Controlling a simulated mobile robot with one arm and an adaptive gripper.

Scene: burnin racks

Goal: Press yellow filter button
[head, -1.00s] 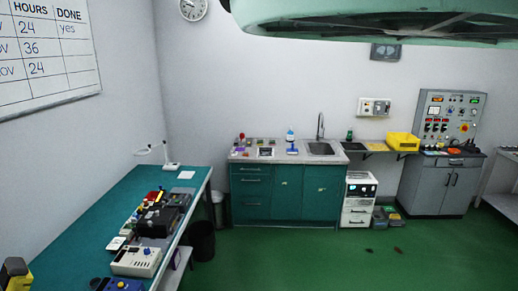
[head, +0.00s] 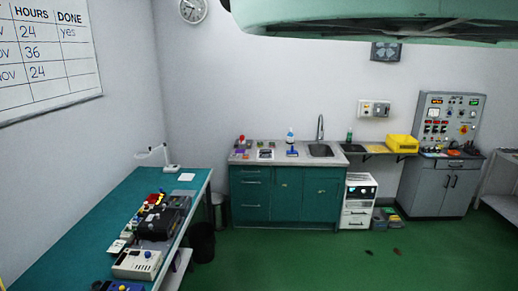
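I cannot pick out a yellow filter button with certainty. The grey control panel (head: 448,118) on the back right wall carries small lit displays, red and white buttons and a yellow-orange piece, too small to read. My gripper is not in view.
The green-topped bench (head: 90,215) runs along the left wall, with a black case (head: 160,222) on it. Teal cabinets (head: 285,195) with a sink and a yellow bin (head: 402,142) line the back. A black waste bin (head: 202,242) stands beside the bench. The green floor (head: 310,262) is mostly open.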

